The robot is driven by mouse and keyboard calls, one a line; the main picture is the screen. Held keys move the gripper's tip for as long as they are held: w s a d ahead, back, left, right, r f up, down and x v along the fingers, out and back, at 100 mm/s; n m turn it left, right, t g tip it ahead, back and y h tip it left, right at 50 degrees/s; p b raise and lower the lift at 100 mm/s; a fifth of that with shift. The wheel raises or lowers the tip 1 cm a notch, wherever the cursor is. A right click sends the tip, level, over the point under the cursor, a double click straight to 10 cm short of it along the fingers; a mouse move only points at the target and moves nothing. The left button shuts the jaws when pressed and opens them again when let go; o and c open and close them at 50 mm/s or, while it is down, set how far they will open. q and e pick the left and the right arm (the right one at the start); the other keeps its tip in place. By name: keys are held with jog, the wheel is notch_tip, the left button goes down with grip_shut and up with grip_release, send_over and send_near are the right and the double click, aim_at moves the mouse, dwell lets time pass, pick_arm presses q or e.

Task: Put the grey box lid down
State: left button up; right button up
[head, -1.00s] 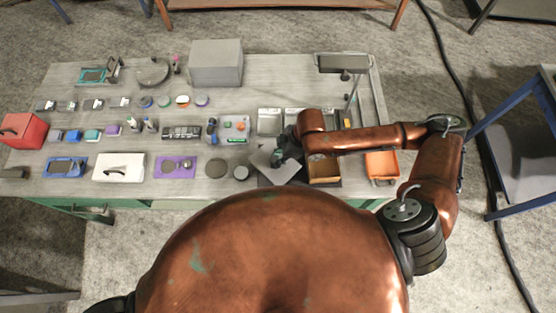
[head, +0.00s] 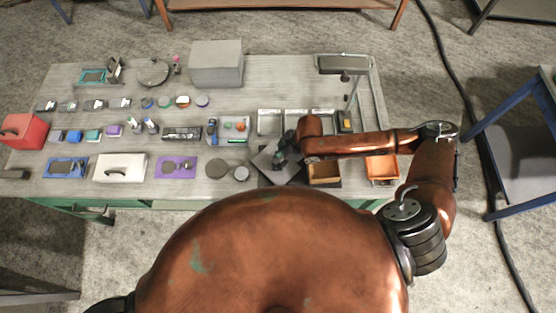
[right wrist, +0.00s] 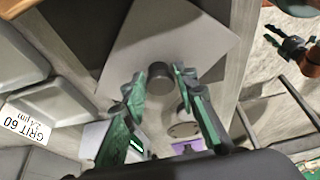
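The grey box lid (head: 262,161) is a flat square plate at the front of the table, turned at an angle over a dark mat. It looks flat, but its underside is hidden. In the right wrist view the lid (right wrist: 200,45) carries a dark round knob (right wrist: 160,78). My right gripper (head: 279,160) is over the lid. Its green fingers (right wrist: 157,78) stand apart on either side of the knob, with gaps visible. My left gripper (right wrist: 276,37) shows small at the right of the right wrist view, away from the lid; its finger gap is unclear.
An open brown box (head: 323,173) stands just right of the lid. Metal trays (head: 270,122) lie behind; one is labelled GRIT 60 in the wrist view. Round grey discs (head: 216,169) lie left. An orange bin (head: 382,168) and a lamp (head: 343,65) are at the right.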

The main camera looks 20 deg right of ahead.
jog(key=shift+o, duration=1.3)
jog(key=v, duration=1.2)
jog(key=shift+r, duration=0.1)
